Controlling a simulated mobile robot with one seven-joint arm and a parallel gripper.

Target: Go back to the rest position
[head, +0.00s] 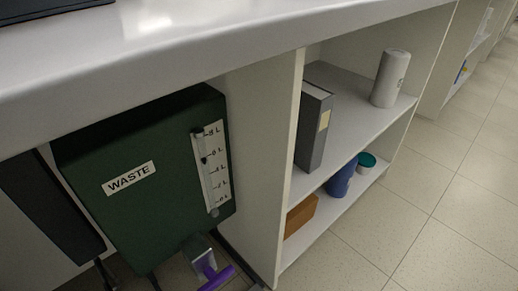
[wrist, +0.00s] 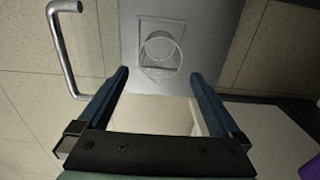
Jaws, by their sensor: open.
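My gripper (wrist: 160,84) shows in the wrist view with its two blue fingers spread wide apart. Nothing is between the fingertips. Beyond them is a grey metal panel (wrist: 205,45) with a round ring-like fitting (wrist: 162,47) in a square recess. The gripper does not show in the head view.
In the head view, a green WASTE tank (head: 150,160) with a level scale stands under the white bench (head: 220,40). A purple-handled valve (head: 215,277) sits below it. Shelves at right hold a binder (head: 313,128) and a white roll (head: 390,78). A metal bar handle (wrist: 58,50) is left of the fingers.

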